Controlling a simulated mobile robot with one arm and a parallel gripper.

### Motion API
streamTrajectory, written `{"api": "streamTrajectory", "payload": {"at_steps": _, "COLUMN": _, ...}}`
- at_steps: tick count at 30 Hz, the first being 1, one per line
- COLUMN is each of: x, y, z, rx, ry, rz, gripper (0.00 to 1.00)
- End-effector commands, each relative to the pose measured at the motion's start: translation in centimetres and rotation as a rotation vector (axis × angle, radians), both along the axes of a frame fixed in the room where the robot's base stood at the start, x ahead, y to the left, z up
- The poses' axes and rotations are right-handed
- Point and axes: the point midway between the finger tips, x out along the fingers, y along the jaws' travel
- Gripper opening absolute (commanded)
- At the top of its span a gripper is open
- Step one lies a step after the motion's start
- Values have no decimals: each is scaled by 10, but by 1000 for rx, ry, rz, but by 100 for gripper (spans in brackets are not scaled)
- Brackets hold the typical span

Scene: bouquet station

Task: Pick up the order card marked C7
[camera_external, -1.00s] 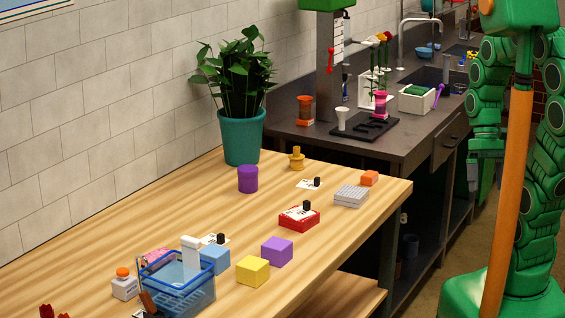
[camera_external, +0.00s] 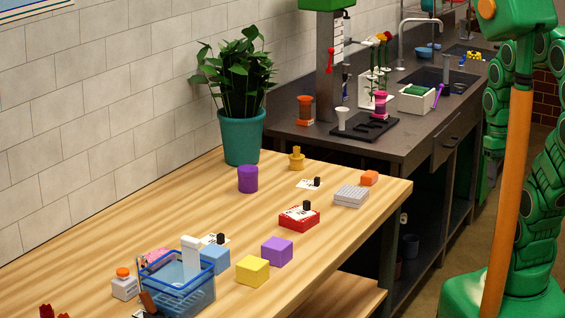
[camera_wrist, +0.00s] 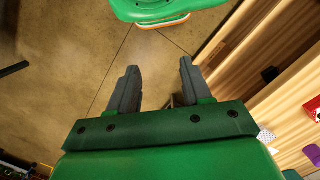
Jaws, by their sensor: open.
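Several white order cards with black clips are on the wooden table, and their marks are too small to read, so I cannot tell which is C7. One card (camera_external: 295,213) lies on a red block (camera_external: 300,222). Another card (camera_external: 305,185) lies farther back, and a third card (camera_external: 208,239) is behind the blue cube (camera_external: 214,261). A partly hidden card is by the blue basket at the bottom edge. My gripper (camera_wrist: 157,84) is open and empty in the wrist view, over the floor beside the table. In the external view I cannot make out its fingers.
The wooden table (camera_external: 353,243) also holds a blue basket (camera_external: 180,285), a yellow cube (camera_external: 252,271), a purple cube (camera_external: 277,251), a purple cylinder (camera_external: 248,179) and a grey block (camera_external: 350,196). A potted plant (camera_external: 242,137) stands at the back. The table's front right is clear.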

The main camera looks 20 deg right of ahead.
Motion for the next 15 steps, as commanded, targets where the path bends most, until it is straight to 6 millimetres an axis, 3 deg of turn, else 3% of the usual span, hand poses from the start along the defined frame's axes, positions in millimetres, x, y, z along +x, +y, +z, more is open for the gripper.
{"api": "streamTrajectory", "payload": {"at_steps": 9, "x": 3, "y": 1, "z": 0, "rx": -1, "ry": -1, "rz": 4, "gripper": 49}}
{"api": "streamTrajectory", "payload": {"at_steps": 15, "x": 39, "y": 12, "z": 6, "rx": -18, "ry": -31, "rz": 36, "gripper": 49}}
